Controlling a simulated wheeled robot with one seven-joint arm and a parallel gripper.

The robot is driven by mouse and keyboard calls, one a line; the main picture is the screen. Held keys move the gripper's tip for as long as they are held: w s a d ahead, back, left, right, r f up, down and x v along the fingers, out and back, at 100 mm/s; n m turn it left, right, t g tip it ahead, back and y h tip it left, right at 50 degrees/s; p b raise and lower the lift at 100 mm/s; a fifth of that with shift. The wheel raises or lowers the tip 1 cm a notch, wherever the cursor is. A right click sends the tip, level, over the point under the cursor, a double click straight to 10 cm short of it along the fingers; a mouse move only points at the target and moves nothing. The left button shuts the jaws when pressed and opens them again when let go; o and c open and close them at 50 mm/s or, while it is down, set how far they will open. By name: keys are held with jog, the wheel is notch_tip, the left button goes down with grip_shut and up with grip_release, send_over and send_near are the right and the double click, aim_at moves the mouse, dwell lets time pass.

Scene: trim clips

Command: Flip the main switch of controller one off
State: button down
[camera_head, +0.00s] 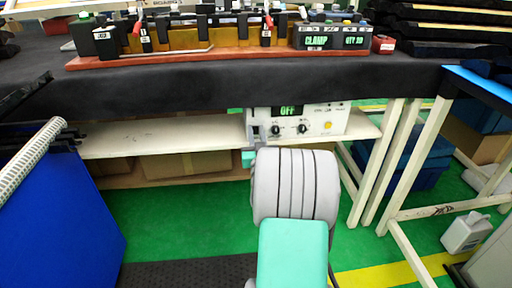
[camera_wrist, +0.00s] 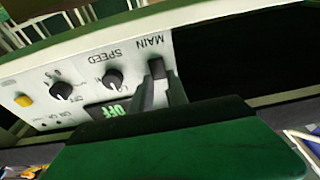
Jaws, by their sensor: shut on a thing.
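A white controller box (camera_head: 325,122) sits on the shelf under the table, its display reading OFF. In the wrist view the controller (camera_wrist: 70,82) appears upside down, with MAIN and SPEED labels and the OFF display (camera_wrist: 113,110). No controller number is readable. The main switch (camera_head: 256,131) is at the left end of the panel in the head view. My gripper (camera_wrist: 160,73) is at this switch below the MAIN label, its dark fingers shut on it. The fingers mostly hide the lever, so its tilt cannot be told. In the head view my arm hides most of the gripper.
The shelf (camera_head: 160,136) runs under the dark tabletop (camera_head: 200,88), close above the controller. White table legs (camera_head: 394,160) stand to the right. A blue panel (camera_head: 60,205) is at left. Cardboard boxes (camera_head: 175,166) lie beneath the shelf. Knobs (camera_wrist: 112,79) sit beside the switch.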

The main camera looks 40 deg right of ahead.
jog(key=shift+f+t+h+b, duration=0.4)
jog(key=shift+f+t+b, duration=0.1)
jog(key=shift+b, duration=0.75)
jog(key=shift+r, duration=0.3)
jog(key=c, duration=1.3)
grip_release()
jog(key=shift+s+a, duration=0.1)
jog(key=shift+s, duration=0.05)
jog(key=v, duration=0.7)
jog(key=shift+s+a+f, duration=0.2)
jog(key=shift+f, duration=0.05)
